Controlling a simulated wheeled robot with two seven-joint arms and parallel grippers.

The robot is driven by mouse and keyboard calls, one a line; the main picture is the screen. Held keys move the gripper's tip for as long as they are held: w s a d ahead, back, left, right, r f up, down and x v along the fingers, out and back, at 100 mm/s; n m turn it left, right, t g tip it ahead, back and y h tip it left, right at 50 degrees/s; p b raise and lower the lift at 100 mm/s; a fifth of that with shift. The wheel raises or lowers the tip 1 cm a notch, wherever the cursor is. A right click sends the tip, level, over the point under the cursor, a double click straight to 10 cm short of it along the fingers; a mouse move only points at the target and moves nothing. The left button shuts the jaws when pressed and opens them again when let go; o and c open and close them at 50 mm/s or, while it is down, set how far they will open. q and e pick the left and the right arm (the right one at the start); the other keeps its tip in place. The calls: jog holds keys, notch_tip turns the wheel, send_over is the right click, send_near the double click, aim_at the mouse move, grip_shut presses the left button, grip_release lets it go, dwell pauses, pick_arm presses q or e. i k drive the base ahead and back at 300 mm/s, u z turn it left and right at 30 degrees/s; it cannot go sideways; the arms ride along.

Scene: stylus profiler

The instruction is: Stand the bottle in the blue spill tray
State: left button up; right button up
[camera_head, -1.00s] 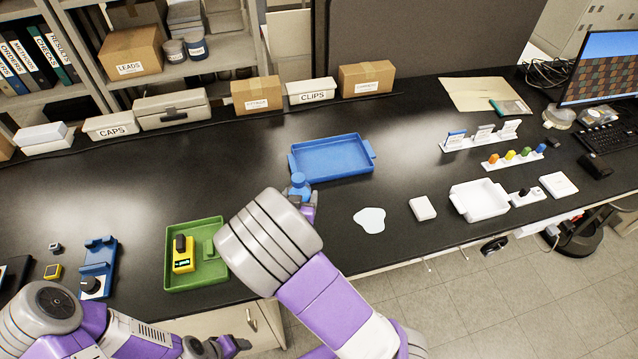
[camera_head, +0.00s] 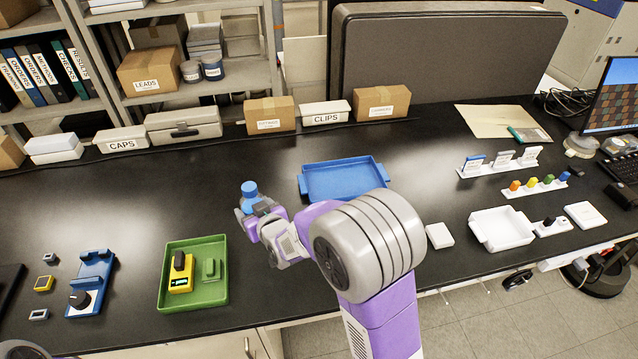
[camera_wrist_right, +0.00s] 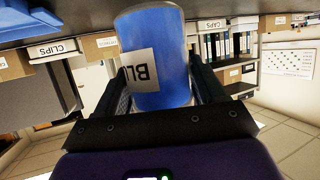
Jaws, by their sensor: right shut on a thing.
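The blue bottle (camera_head: 249,189) is in my right gripper (camera_head: 252,208), left of the blue spill tray (camera_head: 318,195) and apart from it. Its blue cap points up and it looks about upright; the gripper hides much of its lower part. In the right wrist view the bottle (camera_wrist_right: 172,75) is between the two dark fingers (camera_wrist_right: 160,92), with a white label partly showing. Its height above the bench is hard to tell. The tray is empty where I see it; my right arm covers its front right corner. My left gripper is out of view.
A green tray (camera_head: 222,292) with a yellow device stands at front left. A white tray (camera_head: 500,246) and a white box (camera_head: 439,235) are right of my arm. Cardboard boxes (camera_head: 270,118) line the bench's back.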

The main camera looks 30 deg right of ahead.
aim_at(365, 185)
jog(key=u, duration=2.15)
jog(key=k, duration=1.35)
jog(key=z, duration=1.75)
jog(key=i, duration=0.5)
jog(key=z, duration=0.05)
